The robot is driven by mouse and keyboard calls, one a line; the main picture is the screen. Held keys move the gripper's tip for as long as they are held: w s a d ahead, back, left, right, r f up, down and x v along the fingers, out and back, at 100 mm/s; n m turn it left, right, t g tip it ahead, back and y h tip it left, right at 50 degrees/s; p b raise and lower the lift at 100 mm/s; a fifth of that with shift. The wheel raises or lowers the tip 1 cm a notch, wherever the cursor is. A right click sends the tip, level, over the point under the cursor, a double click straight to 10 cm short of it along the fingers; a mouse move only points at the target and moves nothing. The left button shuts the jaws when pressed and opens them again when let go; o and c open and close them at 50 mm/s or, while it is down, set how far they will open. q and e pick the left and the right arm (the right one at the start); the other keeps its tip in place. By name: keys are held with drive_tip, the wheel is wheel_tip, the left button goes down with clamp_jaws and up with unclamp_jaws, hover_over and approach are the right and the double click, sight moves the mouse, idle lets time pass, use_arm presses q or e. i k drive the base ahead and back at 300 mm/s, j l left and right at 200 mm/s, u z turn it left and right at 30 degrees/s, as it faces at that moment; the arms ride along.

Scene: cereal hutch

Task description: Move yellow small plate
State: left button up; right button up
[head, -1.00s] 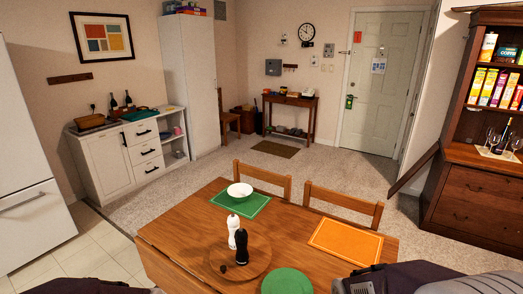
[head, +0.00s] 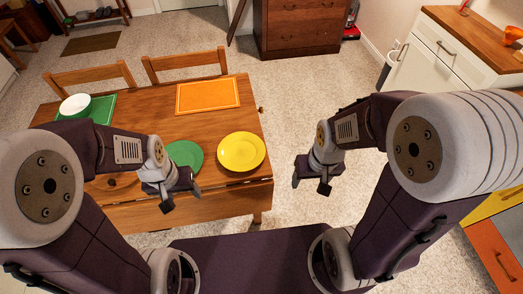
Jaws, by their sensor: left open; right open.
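The yellow small plate (head: 241,151) lies flat on the wooden table (head: 215,124), near its front right corner. A green plate (head: 186,155) lies just left of it, partly hidden by my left gripper. My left gripper (head: 181,201) is open and empty, left of and nearer to me than the yellow plate, at the table's front edge. My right gripper (head: 309,187) is open and empty, right of the table over the carpet, apart from the plate.
An orange placemat (head: 208,96) lies behind the yellow plate. A white bowl (head: 75,104) sits on a green placemat (head: 102,109) at the left. Two chairs stand behind the table. A white cabinet (head: 430,62) stands at the right. Carpet right of the table is clear.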

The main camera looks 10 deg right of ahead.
sight(239, 151)
drive_tip(key=i+u, duration=0.2)
drive_tip(key=u, duration=0.2)
drive_tip(key=i+u, duration=0.15)
drive_tip(key=u, duration=0.25)
drive_tip(key=i+u, duration=0.2)
drive_tip(key=u, duration=0.2)
